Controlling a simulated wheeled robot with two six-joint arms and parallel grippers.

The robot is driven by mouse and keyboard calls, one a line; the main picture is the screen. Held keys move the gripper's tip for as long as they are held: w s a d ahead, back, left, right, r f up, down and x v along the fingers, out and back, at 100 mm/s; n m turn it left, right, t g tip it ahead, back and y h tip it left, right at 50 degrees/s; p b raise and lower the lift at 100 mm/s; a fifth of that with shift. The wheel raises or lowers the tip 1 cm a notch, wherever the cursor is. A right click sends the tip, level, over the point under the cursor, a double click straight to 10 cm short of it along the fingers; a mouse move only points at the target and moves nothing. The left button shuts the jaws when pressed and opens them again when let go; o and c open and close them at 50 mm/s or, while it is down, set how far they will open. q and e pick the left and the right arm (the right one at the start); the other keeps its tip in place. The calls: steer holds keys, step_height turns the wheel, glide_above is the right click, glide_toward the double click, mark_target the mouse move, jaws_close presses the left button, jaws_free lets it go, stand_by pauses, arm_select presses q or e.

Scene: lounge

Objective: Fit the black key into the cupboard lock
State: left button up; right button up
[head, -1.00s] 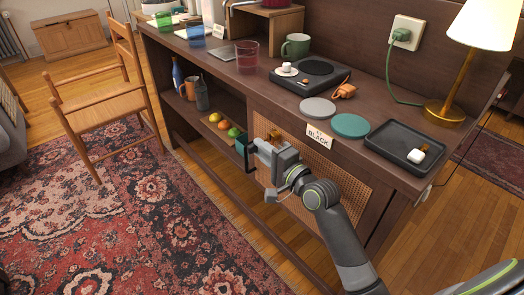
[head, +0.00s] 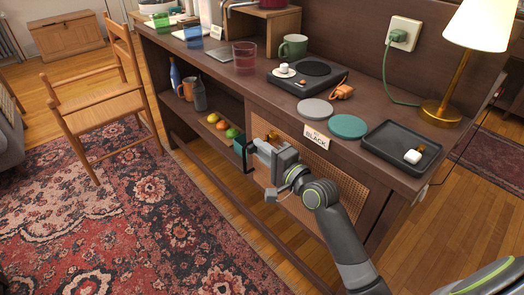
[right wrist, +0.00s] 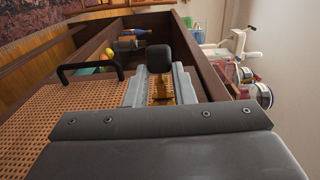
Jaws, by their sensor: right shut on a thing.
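My right gripper (head: 262,148) is in front of the cupboard's cane-fronted door (head: 335,185), near its upper left. In the right wrist view the fingers (right wrist: 160,88) are shut on the black key (right wrist: 159,58), whose black head stands up between them; a brass-coloured part shows below it. The key's far end and any contact with the lock are hidden. The lock cannot be made out clearly; a small brass-coloured spot shows just behind the gripper in the head view. A card reading "BLACK" (head: 316,136) is above the door. My left gripper is out of view.
A black bar handle (right wrist: 90,72) stands out from the door beside the gripper. An open shelf with fruit (head: 222,124) and bottles lies to the left. The top holds coasters (head: 347,126), a dark tray (head: 385,150) and a lamp (head: 460,60).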

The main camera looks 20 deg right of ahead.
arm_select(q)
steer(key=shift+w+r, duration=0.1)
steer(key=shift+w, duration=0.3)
arm_select(e)
steer(key=shift+w+d, duration=0.25)
steer(key=shift+d, duration=0.4)
steer(key=shift+w+d, duration=0.1)
steer(key=shift+d, duration=0.3)
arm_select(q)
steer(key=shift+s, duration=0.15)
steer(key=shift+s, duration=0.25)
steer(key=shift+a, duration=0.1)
arm_select(e)
steer(key=shift+w+d+r, duration=0.1)
steer(key=shift+r, duration=0.1)
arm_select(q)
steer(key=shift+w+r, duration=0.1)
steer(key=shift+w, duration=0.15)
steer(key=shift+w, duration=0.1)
arm_select(e)
steer(key=o, duration=1)
steer(key=shift+r, duration=0.15)
steer(key=shift+o, duration=0.2)
